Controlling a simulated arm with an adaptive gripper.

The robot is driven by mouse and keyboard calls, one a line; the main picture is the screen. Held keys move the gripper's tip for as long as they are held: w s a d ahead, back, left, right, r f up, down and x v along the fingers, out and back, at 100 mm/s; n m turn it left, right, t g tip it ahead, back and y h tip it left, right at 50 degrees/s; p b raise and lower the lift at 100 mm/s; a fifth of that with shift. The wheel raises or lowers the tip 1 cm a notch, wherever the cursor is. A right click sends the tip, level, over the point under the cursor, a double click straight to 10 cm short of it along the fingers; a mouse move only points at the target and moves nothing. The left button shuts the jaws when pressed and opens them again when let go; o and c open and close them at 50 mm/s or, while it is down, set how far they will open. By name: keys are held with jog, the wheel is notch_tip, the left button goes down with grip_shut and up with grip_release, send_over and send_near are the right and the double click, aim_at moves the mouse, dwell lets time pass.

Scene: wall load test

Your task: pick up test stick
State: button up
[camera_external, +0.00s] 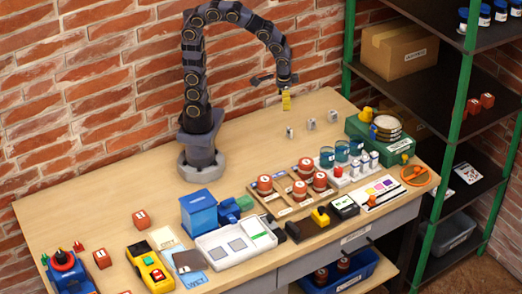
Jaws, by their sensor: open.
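My gripper (287,104) hangs at the end of my arched arm, above the back middle of the wooden table, with a yellow piece at its tip. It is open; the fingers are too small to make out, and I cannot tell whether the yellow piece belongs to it. I cannot clearly pick out a test stick. A colour chart card (381,192) lies at the right front. A white tray (236,246) with flat grey and green pieces stands at the front middle. My gripper is well behind and above both, touching neither.
Small grey cubes (310,125) stand below and right of my gripper. Red-brown jars (303,190), teal beakers (342,152) and a green case (393,148) crowd the right side. A blue box (199,212) stands at middle front. The back left table is clear.

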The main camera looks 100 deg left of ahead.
jog(key=w+a+f+n+t+y, duration=0.1)
jog(key=w+f, duration=0.3)
jog(key=w, duration=0.3)
jog(key=w+a+f+n+t, duration=0.1)
jog(key=w+a+f+n, duration=0.1)
jog(key=w+f, duration=0.35)
jog(key=n+t, duration=0.1)
send_over(355, 161)
jog(key=s+d, duration=0.2)
jog(key=f, duration=0.8)
jog(key=shift+w+a+f, duration=0.1)
jog(key=shift+w, duration=0.15)
jog(key=shift+w+f, duration=0.3)
jog(key=shift+f, duration=0.35)
jog(key=shift+x, duration=3.5)
jog(key=shift+a+r, duration=0.1)
jog(key=shift+a, duration=0.1)
grip_shut()
